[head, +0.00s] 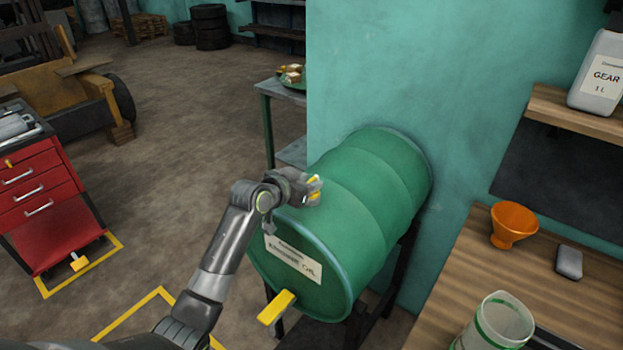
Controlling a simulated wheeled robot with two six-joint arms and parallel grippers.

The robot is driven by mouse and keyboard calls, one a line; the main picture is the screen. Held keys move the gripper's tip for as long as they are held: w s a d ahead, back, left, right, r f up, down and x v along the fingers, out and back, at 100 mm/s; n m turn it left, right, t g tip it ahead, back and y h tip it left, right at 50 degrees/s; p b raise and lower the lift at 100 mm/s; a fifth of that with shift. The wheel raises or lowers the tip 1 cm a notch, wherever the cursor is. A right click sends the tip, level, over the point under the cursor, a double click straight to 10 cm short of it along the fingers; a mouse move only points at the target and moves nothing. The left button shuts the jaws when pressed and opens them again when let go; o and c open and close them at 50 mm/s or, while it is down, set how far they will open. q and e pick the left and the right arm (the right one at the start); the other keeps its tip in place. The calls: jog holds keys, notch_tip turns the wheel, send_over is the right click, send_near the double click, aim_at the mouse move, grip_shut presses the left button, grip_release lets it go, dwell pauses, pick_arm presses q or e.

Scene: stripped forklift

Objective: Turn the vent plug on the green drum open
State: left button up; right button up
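The green drum (350,225) lies on its side on a dark stand, with a white label on its front end. My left gripper (313,189) is at the upper front of the drum, over or against its top edge. Small yellow parts show at the gripper's tips; I cannot tell whether they are the vent plug or parts of the gripper. No vent plug shows clearly, and the hand may hide it. Whether the fingers are open or shut is not clear. A yellow lever (276,307) sticks out at the drum's lower front. My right gripper is not in view.
A wooden bench (460,285) at right holds an orange funnel (513,224) and a clear green-banded container (498,322). A teal wall (420,80) stands behind the drum. A red tool cabinet (42,200) is at left. The floor between is open.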

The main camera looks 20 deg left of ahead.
pick_arm(q)
jog(key=shift+x, duration=0.9)
grip_shut()
